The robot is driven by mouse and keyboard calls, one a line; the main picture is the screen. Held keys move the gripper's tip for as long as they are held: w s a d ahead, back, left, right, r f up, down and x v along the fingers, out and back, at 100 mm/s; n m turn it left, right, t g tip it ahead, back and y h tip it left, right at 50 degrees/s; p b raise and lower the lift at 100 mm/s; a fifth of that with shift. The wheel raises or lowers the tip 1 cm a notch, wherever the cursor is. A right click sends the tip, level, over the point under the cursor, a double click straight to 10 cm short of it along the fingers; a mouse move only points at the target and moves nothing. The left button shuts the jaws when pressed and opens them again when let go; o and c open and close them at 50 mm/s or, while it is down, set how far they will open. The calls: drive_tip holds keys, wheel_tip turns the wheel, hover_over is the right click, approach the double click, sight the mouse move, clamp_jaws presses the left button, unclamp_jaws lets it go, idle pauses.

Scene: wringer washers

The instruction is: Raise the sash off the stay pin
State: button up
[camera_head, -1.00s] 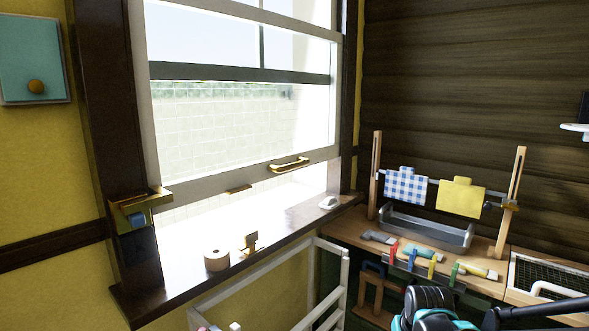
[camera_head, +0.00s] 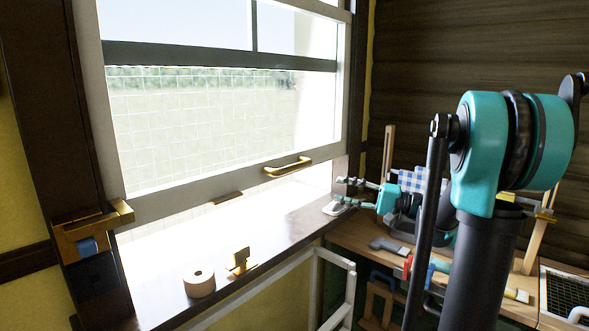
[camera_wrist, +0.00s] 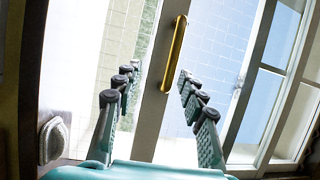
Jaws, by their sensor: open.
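The sash (camera_head: 165,208) is a pale window frame with its bottom rail a little above the sill; a bright gap shows beneath. Its brass handle (camera_head: 288,167) is on the rail, right of middle. In the wrist view the handle (camera_wrist: 175,52) lies ahead, between the finger lines and nearer the right one. My gripper (camera_head: 338,191) is open and empty, just right of the handle, its fingers pointing left; the fingertips also show in the wrist view (camera_wrist: 159,72). A brass fitting with a blue part (camera_head: 92,232) sits at the left jamb; I cannot tell whether it is the stay pin.
A tape roll (camera_head: 199,282) and a small brass stand (camera_head: 240,261) are on the sill (camera_head: 165,287). A white rail frame (camera_head: 262,297) stands in front. The bench (camera_head: 360,234) at right holds pegs and a drying rack. My arm hides much of it.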

sight(298, 169)
drive_tip(key=shift+y, duration=0.4)
drive_tip(key=x, duration=0.5)
drive_tip(key=r+x, duration=0.1)
drive_tip(key=x, duration=0.5)
drive_tip(key=w+r+x, duration=0.1)
drive_tip(key=x, duration=0.4)
drive_tip(key=shift+w+r, duration=0.1)
drive_tip(key=shift+r, duration=0.1)
clamp_jaws()
